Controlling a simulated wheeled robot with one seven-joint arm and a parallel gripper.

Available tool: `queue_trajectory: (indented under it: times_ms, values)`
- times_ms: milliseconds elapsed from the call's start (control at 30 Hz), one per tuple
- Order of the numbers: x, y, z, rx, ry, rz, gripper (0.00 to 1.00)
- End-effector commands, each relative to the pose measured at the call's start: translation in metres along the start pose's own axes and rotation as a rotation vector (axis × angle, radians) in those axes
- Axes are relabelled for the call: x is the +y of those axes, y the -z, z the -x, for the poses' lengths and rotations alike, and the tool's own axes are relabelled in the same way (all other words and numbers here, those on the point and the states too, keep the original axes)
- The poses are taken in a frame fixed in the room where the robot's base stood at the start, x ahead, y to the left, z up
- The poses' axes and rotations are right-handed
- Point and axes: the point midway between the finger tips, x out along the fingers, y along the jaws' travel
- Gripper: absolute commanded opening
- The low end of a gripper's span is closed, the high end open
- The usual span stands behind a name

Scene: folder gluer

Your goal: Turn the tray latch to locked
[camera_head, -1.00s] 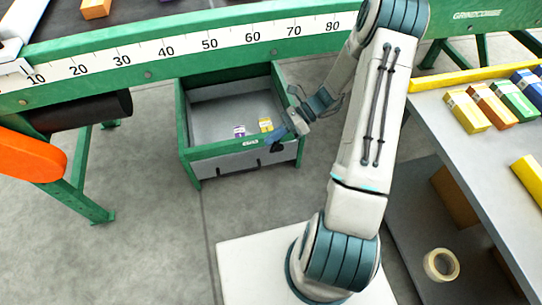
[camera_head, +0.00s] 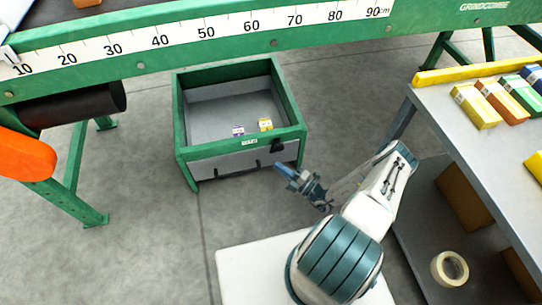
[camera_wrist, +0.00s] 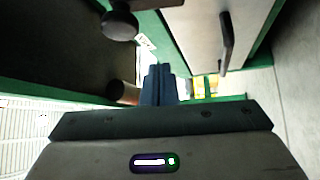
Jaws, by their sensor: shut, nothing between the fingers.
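The tray (camera_head: 184,150) is an open green-framed bin with grey walls, under the conveyor's ruler. Its latch (camera_head: 277,146) is a small black piece at the right end of the front rail; whether it is turned to locked is too small to tell. In the wrist view a round black knob (camera_wrist: 120,25), seemingly this latch, sits upper left of the fingers, beside a white label. My gripper (camera_head: 281,168) is just in front of the tray's front right corner, apart from the latch. In the wrist view its blue fingers (camera_wrist: 158,72) are together and empty.
An orange cover (camera_head: 25,155) is at left. Floor left of my base is clear.

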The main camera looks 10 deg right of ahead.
Motion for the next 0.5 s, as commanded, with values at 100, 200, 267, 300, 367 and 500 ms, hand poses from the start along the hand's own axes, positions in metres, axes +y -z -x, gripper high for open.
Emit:
queue_trajectory:
  times_ms: [100,200,267,300,367,500]
  values:
    - [-0.010,-0.002,0.003,-0.044,-0.018,-0.042,0.00]
    - [-0.011,-0.003,-0.002,-0.053,-0.023,-0.052,0.00]
    - [-0.011,-0.004,-0.009,-0.053,-0.023,-0.053,0.00]
    - [-0.012,-0.004,-0.015,-0.051,-0.022,-0.052,0.00]
    - [-0.012,-0.004,-0.025,-0.050,-0.022,-0.052,0.00]
    - [-0.012,-0.005,-0.056,-0.048,-0.022,-0.052,0.00]
